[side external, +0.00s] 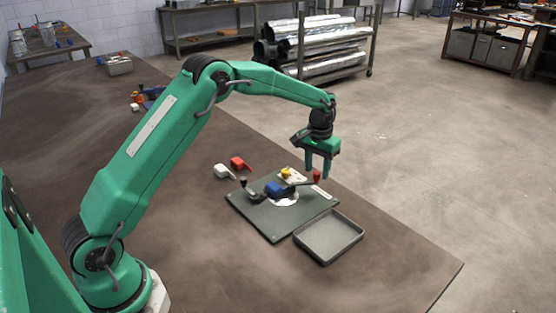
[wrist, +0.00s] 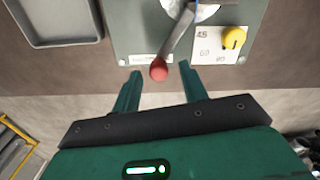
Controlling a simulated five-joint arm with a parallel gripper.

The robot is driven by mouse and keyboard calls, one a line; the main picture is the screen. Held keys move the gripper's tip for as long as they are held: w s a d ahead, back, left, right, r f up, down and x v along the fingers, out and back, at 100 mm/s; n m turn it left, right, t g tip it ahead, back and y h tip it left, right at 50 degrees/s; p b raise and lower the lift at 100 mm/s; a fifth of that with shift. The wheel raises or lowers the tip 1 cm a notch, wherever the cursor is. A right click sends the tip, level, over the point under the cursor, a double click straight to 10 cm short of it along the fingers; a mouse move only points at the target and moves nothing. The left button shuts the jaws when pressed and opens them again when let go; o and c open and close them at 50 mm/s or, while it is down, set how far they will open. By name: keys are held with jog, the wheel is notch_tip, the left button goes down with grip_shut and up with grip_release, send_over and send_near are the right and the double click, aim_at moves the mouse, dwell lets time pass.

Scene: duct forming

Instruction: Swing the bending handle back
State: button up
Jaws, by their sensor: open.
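The bending handle is a dark bar ending in a red knob (side external: 317,175), on a bending tool with a blue block (side external: 273,188) over a dark grey base plate (side external: 270,225). My gripper (side external: 317,172) is open, its two green fingers pointing down at the handle's knob end. In the wrist view, the red knob (wrist: 159,69) lies just beyond and between the two open fingertips (wrist: 160,72). The grey handle bar (wrist: 179,35) runs up from the knob toward a pale disc. I cannot tell whether either finger touches the knob.
An empty grey tray (side external: 329,238) sits right beside the base plate. A yellow knob (wrist: 234,38) stands on a white marked panel. A red piece (side external: 239,162) and a white piece (side external: 223,171) lie left of the plate. The table's front right is clear.

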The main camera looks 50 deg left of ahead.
jog(key=shift+f, duration=0.45)
grip_shut()
